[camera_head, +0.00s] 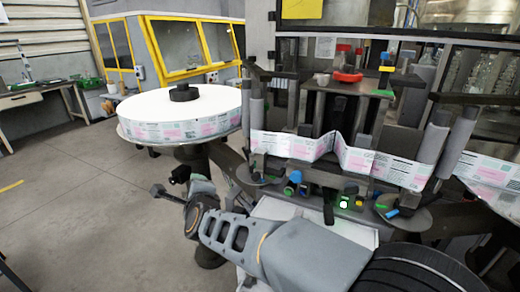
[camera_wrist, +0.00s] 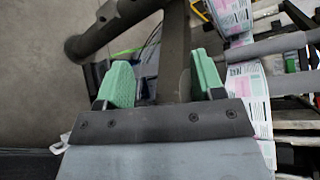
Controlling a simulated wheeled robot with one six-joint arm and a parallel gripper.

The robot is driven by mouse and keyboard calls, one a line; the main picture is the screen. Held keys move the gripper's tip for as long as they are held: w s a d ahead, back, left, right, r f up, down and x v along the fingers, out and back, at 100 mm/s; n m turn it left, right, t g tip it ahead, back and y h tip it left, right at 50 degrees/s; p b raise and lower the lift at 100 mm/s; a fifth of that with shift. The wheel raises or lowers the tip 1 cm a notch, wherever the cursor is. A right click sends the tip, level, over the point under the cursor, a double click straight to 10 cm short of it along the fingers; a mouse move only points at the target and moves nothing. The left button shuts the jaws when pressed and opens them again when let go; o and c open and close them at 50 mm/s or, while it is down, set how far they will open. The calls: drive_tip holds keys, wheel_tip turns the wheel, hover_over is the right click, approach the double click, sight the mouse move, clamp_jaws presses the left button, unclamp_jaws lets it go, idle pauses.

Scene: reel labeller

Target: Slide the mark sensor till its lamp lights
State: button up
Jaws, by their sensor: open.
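My gripper (camera_head: 194,182) is left of the labeller's front, below the reel of labels. In the wrist view its green finger pads (camera_wrist: 163,75) are open. A dark bar (camera_wrist: 175,40) shows between and beyond them; I cannot tell whether they touch it. The printed label web (camera_head: 340,155) runs across the machine from the reel (camera_head: 180,112). I cannot surely pick out the mark sensor among the small parts below the web. A small green lamp (camera_head: 344,204) glows there, but I cannot tell whether it is the sensor's.
A red part (camera_head: 347,77) sits on the upper deck. A yellow-framed cabinet (camera_head: 190,45) stands behind the reel, and a bench (camera_head: 38,98) at far left. The floor at left is clear.

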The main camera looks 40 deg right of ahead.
drive_tip(key=d+r+m+h, duration=0.3)
drive_tip(key=d+m+h, duration=0.25)
drive_tip(key=m, duration=0.55)
drive_tip(key=m+g+h+p, duration=0.2)
drive_tip(key=m+g+h, duration=0.5)
drive_tip(key=m, duration=0.5)
approach(259, 155)
drive_tip(key=shift+t+h, duration=0.25)
drive_tip(key=shift+t, duration=0.05)
drive_tip(key=p+x, duration=0.1)
drive_tip(key=x, duration=0.2)
drive_tip(key=p+x, duration=0.1)
drive_tip(key=x, duration=0.3)
drive_tip(key=p+x, duration=0.1)
drive_tip(key=x, duration=0.3)
drive_tip(key=shift+w+d+f, duration=0.1)
drive_tip(key=shift+d+f, duration=0.1)
drive_tip(key=shift+f, duration=0.1)
drive_tip(key=shift+c, duration=0.3)
clamp_jaws()
